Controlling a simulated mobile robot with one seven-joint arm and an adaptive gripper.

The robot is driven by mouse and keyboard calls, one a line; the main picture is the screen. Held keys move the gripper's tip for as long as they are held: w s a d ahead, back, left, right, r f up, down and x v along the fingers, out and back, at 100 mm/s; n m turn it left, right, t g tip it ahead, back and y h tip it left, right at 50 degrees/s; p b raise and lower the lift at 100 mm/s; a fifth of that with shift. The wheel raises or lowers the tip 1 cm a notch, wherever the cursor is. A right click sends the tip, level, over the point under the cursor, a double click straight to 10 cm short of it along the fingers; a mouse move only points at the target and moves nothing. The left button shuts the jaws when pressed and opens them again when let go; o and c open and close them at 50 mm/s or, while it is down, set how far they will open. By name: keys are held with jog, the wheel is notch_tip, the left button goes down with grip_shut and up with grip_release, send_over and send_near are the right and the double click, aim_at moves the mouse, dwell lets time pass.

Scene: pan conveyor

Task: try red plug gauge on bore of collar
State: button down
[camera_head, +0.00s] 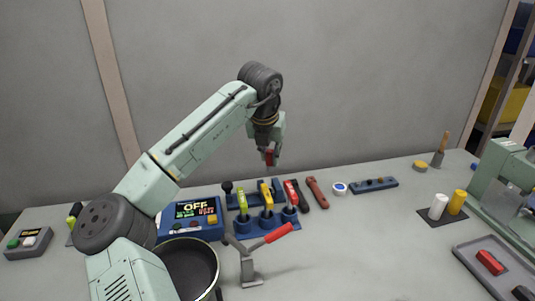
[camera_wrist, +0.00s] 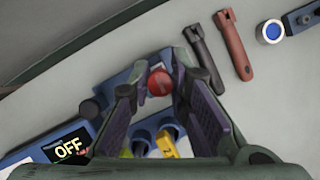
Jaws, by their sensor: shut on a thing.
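My gripper (camera_head: 269,157) is in the air above the back of the bench, pointing down. It is shut on a small red piece, which I take for the red plug gauge (camera_head: 270,157). In the wrist view its round red end (camera_wrist: 160,82) shows between the two fingers. Below is a blue rack (camera_head: 262,222) with several cups holding a green-yellow handle (camera_head: 242,201), a yellow handle (camera_head: 266,195) and a red handle (camera_head: 291,192). I cannot pick out the collar for certain. A white ring with a blue centre (camera_head: 340,188) lies right of the rack.
A blue control box reading OFF (camera_head: 190,220) stands left of the rack. A dark pan (camera_head: 190,265) and a red-handled clamp (camera_head: 262,243) are in front. A blue bar (camera_head: 374,185) lies behind, and a grey tray (camera_head: 500,270) right. The bench centre right is clear.

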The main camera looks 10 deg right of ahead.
aim_at(269, 169)
jog(key=shift+r+p, duration=0.15)
jog(key=shift+p, duration=0.4)
jog(key=shift+f+b, duration=0.55)
jog(key=shift+f, duration=1.35)
jog(key=shift+f, duration=0.5)
jog(key=shift+f, duration=0.65)
jog(key=shift+f, duration=0.6)
jog(key=shift+r, duration=0.1)
dwell(0.6)
jog(key=shift+r+p, duration=1.55)
jog(key=shift+r, duration=1.85)
